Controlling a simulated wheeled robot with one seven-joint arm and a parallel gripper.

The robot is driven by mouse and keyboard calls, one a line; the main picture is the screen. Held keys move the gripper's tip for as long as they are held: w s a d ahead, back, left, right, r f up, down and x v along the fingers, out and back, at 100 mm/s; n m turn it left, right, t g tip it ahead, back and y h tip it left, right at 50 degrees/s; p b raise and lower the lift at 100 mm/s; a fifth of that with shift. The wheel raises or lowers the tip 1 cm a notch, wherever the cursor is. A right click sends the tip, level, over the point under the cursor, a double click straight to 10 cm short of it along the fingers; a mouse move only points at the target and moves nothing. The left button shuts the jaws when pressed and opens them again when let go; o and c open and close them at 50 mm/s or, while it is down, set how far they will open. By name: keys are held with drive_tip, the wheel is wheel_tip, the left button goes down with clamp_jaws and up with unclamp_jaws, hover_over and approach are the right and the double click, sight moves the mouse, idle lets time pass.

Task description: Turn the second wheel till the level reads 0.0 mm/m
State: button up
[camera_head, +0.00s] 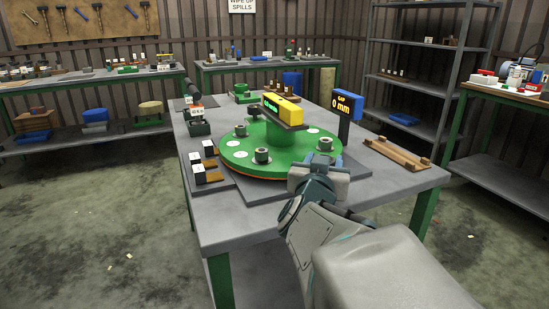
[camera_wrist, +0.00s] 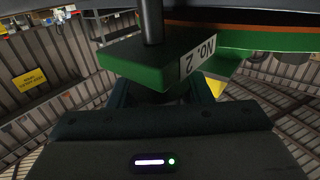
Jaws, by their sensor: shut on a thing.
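The yellow level (camera_head: 284,111) sits on top of the green hub at the middle of the round green disc (camera_head: 236,160). Its green readout is too small to read. My gripper (camera_head: 324,158) is at the disc's near right edge. In the wrist view, a green block labelled "NO. 2" (camera_wrist: 140,66) with a dark shaft (camera_wrist: 152,22) shows just beyond my gripper (camera_wrist: 161,99). The jaws are shut on a dark, mostly hidden part below this block, which appears to be the second wheel.
A display post (camera_head: 346,105) reads "GAP 0 mm". Small labelled blocks (camera_head: 204,167) stand left of the disc on the grey table (camera_head: 222,220). A wooden rack (camera_head: 396,153) lies to the right. Several bolts stand on the disc. The table's front left is clear.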

drive_tip(key=o, duration=1)
drive_tip(key=shift+a+r+n+t+y+p, duration=0.1)
drive_tip(key=shift+n+t+y+p, duration=0.1)
drive_tip(key=shift+n+y+p, duration=0.55)
drive_tip(key=shift+a+f+n+t+y+p, duration=0.15)
drive_tip(key=shift+n+y+p, duration=0.3)
drive_tip(key=shift+y, duration=0.55)
drive_tip(key=shift+r+n+t+y+p, duration=0.15)
drive_tip(key=shift+n+t+y+p, duration=0.1)
drive_tip(key=shift+n+y+p, duration=0.5)
drive_tip(key=shift+r+n+y+p, duration=0.1)
drive_tip(key=shift+n+y+p, duration=0.15)
drive_tip(key=shift+y+p, duration=0.7)
